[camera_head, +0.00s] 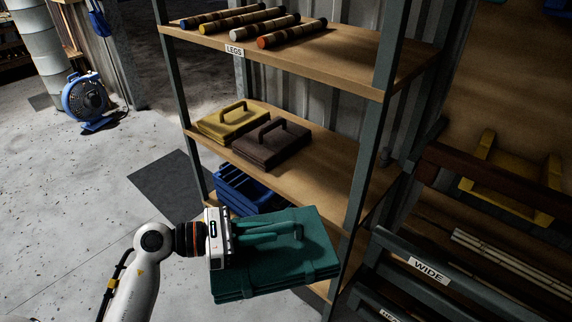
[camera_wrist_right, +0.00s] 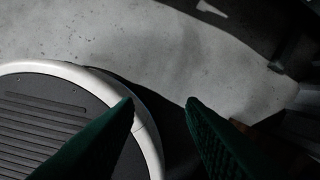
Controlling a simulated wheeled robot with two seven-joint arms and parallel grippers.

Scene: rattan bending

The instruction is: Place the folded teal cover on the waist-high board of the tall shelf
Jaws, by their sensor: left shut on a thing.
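The folded teal cover (camera_head: 275,272) is flat and level, with straps around it and a handle on top. My left gripper (camera_head: 296,232) is shut on its handle and holds it in front of the tall shelf, at the lower middle of the head view. The waist-high board (camera_head: 328,165) of the shelf carries a folded yellow cover (camera_head: 232,122) and a folded brown cover (camera_head: 271,146) on its left part. Its right part is bare. In the right wrist view, my right gripper (camera_wrist_right: 160,102) is open with nothing between its fingers, above the floor.
The upper board (camera_head: 330,68), labelled LEGS, holds several banded rods. A blue crate (camera_head: 240,190) sits below the waist-high board. Grey shelf posts (camera_head: 366,150) stand at the front. A rack labelled WIDE (camera_head: 400,250) stands at the right.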

